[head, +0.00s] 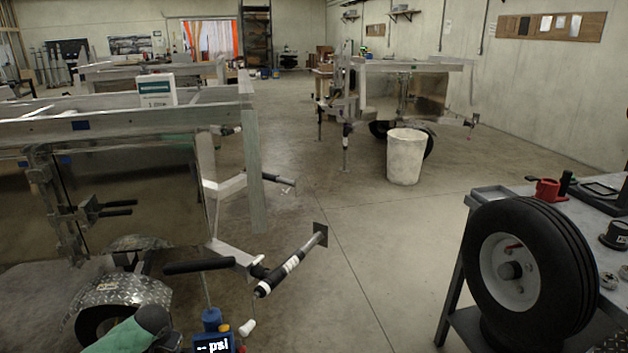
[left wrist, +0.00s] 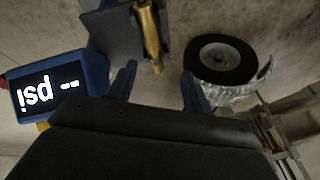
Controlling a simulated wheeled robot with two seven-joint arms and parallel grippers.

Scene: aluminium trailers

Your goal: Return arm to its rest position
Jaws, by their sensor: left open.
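My left gripper (left wrist: 160,88) shows in the left wrist view as two blue fingers spread apart. I see nothing clasped between them. A blue gauge with a lit "psi" screen (left wrist: 46,86) is just left of the fingers; it also shows at the bottom of the head view (head: 213,343). A brass cylinder (left wrist: 148,35) by a dark plate lies beyond the fingertips. A trailer wheel (left wrist: 222,60) under a shiny fender is beyond the right finger. In the head view the fingers cannot be made out. My right gripper is in neither view.
An aluminium trailer (head: 110,125) fills the left, its jack (head: 290,272) jutting toward the middle. A workbench (head: 490,194) with a loose tire (head: 545,240) stands at right. A white bin (head: 405,157) stands by the far trailer (head: 415,68). The middle floor is clear.

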